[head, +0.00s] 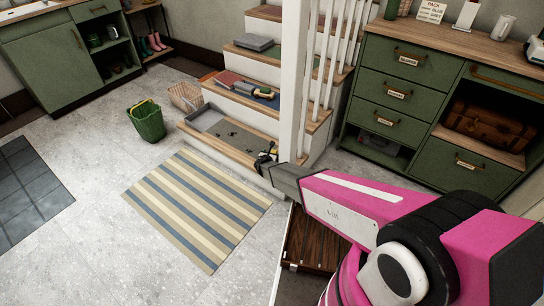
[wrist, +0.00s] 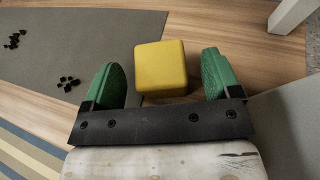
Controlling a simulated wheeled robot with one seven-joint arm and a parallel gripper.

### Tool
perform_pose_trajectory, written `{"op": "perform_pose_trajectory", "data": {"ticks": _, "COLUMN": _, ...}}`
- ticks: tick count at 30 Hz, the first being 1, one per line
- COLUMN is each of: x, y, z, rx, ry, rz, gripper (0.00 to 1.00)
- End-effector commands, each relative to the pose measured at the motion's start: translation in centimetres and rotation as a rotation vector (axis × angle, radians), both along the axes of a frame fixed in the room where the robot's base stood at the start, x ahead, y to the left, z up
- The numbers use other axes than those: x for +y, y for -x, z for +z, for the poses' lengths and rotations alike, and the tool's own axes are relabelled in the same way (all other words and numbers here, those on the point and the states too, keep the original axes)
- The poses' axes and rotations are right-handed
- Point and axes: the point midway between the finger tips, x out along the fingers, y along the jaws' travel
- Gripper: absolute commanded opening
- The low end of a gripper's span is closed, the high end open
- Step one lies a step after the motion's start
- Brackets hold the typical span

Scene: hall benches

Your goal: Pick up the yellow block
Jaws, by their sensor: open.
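The yellow block (wrist: 160,68) sits on the wooden bottom step (wrist: 215,25), at the edge of a grey mat (wrist: 60,45). In the wrist view it is between the two green fingers of my gripper (wrist: 162,64), slightly ahead of the palm. A small gap shows on each side, narrower on the left. The fingers are open and hold nothing. In the head view my gripper (head: 266,158) is at the right end of the bottom step, by the white post. There the block is mostly hidden, with only a small yellow patch (head: 262,160) showing.
A white stair post (head: 294,80) stands close by my gripper. Small black pieces (wrist: 68,82) lie on the mat. Books and other items (head: 243,86) lie on the step above.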

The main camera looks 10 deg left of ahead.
Motion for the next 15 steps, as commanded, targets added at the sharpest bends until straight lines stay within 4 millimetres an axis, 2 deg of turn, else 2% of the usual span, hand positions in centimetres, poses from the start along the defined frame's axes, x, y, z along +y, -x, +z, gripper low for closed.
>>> {"op": "perform_pose_trajectory", "data": {"ticks": 2, "x": -0.01, "y": 0.05, "z": 0.03, "rx": 0.0, "ry": 0.0, "rz": 0.0, "gripper": 0.83}}
{"op": "perform_pose_trajectory", "data": {"ticks": 7, "x": 0.0, "y": 0.06, "z": 0.03, "rx": 0.0, "ry": 0.0, "rz": 0.0, "gripper": 0.31}}
{"op": "perform_pose_trajectory", "data": {"ticks": 15, "x": 0.0, "y": 0.08, "z": 0.04, "rx": 0.0, "ry": 0.0, "rz": 0.0, "gripper": 0.29}}
